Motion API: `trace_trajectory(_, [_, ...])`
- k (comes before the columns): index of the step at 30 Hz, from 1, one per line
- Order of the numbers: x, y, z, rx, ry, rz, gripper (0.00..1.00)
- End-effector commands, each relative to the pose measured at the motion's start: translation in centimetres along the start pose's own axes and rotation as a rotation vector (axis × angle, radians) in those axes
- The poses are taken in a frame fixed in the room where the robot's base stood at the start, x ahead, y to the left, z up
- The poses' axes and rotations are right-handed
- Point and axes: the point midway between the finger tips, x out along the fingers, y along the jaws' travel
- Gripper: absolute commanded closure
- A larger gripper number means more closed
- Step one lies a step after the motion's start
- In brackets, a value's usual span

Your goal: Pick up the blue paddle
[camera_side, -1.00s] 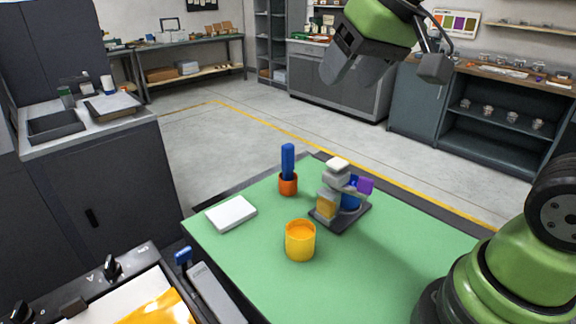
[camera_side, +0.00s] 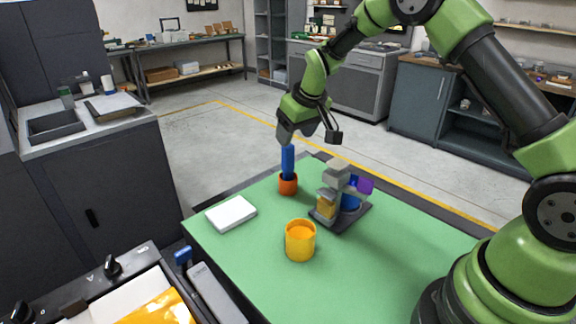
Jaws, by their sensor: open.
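The blue paddle (camera_side: 287,162) stands upright in a small orange-red holder (camera_side: 288,185) near the back of the green table mat. My gripper (camera_side: 286,139) points down at the paddle's top end, with its fingers at the height of the top. The jaws are open. I cannot tell whether the fingers touch the paddle or whether its top is between them.
A grey stand (camera_side: 335,191) with blue, yellow and purple parts is right of the holder. A yellow cup (camera_side: 300,241) stands in front, and a white block (camera_side: 231,213) lies to the left. The green mat (camera_side: 375,270) is clear at the front right.

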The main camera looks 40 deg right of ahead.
Motion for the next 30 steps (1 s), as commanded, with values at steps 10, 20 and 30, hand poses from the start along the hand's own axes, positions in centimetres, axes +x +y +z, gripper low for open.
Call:
trace_trajectory(10, [4.5,-0.2,-0.5,0.000,-0.001,0.000,0.40])
trace_trajectory(20, [5.2,-0.2,-0.5,0.001,0.001,0.000,0.40])
trace_trajectory(30, [5.1,-0.2,-0.5,0.001,0.000,0.000,0.94])
